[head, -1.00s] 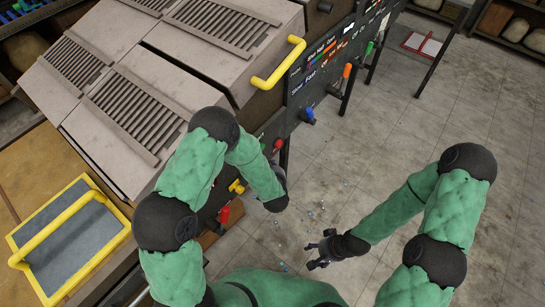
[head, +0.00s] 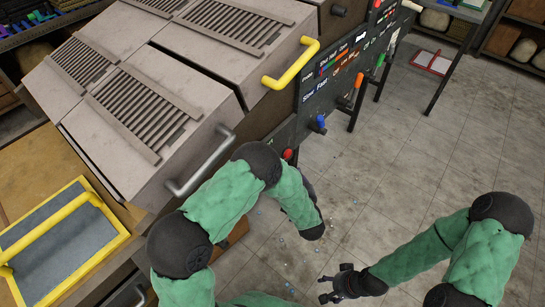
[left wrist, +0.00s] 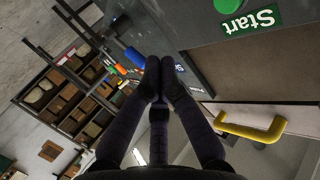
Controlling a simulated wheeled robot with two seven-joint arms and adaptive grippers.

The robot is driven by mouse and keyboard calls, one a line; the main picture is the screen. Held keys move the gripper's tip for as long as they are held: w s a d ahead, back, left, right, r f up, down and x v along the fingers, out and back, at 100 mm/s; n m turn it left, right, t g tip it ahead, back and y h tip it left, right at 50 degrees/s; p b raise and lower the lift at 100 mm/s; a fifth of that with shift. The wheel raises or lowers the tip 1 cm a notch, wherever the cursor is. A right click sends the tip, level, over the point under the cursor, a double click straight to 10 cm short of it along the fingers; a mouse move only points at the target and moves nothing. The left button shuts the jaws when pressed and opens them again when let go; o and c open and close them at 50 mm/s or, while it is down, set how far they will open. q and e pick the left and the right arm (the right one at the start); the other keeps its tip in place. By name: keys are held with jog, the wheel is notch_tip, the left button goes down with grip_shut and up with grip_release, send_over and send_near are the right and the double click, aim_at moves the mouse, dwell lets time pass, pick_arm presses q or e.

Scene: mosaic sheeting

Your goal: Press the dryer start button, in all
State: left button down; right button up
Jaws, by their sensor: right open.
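The green start button (left wrist: 228,5) is at the top edge of the left wrist view, partly cut off, beside a green label (left wrist: 252,21) reading "Start". My left gripper (left wrist: 160,66) has its fingertips together with nothing visible between them. In that picture it is below and left of the button, apart from it. In the head view my left arm reaches beside the machine and its fingers cannot be made out. I cannot pick out the start button there. My right gripper (head: 336,286) is open and empty above the floor.
The machine has a black control panel (head: 336,78) with a blue knob (head: 319,122), an orange lever (head: 358,80) and a red knob (head: 287,154). A yellow handle (head: 291,66) and a grey handle (head: 202,165) stick out. Tiled floor is open to the right.

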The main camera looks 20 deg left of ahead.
pick_arm(q)
jog(key=w+a, duration=0.3)
jog(key=a, duration=0.5)
jog(key=shift+a+b, duration=0.15)
jog(key=shift+b, duration=0.3)
jog(key=shift+a, duration=0.15)
dwell(1.2)
jog(key=shift+w+a, duration=0.15)
jog(key=shift+a, duration=0.1)
